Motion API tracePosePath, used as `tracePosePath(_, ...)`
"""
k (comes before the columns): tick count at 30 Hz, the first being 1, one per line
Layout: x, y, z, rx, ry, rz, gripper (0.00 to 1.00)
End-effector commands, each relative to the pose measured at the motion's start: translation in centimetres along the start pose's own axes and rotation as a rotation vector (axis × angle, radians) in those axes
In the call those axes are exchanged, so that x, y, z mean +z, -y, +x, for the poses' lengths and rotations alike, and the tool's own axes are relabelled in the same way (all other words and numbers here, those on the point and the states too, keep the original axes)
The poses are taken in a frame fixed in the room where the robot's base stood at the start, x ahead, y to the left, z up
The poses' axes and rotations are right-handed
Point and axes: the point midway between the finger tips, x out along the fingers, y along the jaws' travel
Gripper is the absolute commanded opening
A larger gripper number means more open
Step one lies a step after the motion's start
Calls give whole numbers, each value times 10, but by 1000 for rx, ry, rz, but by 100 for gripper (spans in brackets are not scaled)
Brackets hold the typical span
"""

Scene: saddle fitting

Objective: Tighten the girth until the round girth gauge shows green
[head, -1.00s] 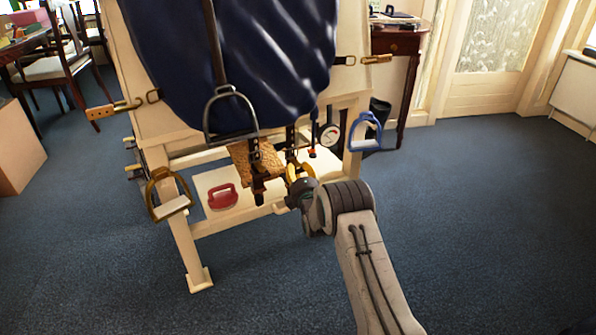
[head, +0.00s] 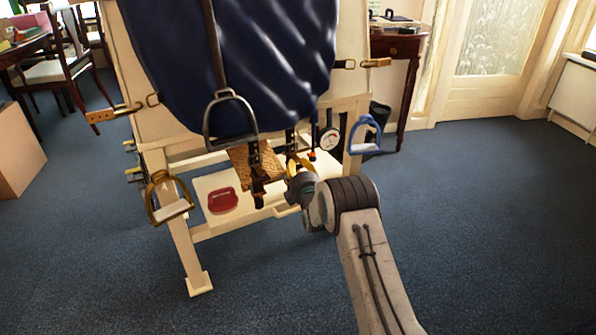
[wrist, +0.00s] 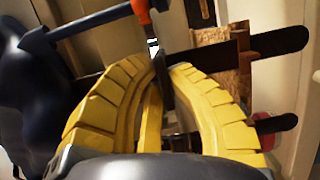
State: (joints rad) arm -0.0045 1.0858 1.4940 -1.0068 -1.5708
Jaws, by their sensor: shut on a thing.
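The tan fleecy girth (head: 250,168) hangs below the dark blue saddle cloth (head: 240,60), with dark buckled straps over it. The round girth gauge (head: 330,139) has a white face with some red; its pointer is too small to read. My gripper (head: 300,164) is just right of the girth, below and left of the gauge. In the wrist view, its yellow fingers (wrist: 165,75) are closed on a narrow dark strap (wrist: 164,66). Another dark strap (wrist: 255,47) runs across behind the right finger. The far end of the held strap is hidden.
A grey metal stirrup (head: 230,120), a brass stirrup (head: 168,198) and a blue stirrup (head: 365,136) hang around the cream stand (head: 184,240). The carpet at right is clear.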

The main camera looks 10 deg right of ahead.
Motion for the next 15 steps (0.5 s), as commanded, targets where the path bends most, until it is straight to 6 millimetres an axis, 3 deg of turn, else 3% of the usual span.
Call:
tracePosePath(3, 0, -3, 1, 8, 0, 0, 0)
tracePosePath(4, 0, -3, 1, 8, 0, 0, 15)
tracePosePath(12, 0, -3, 1, 8, 0, 0, 39)
tracePosePath(15, 0, -2, 1, 6, 0, 0, 41)
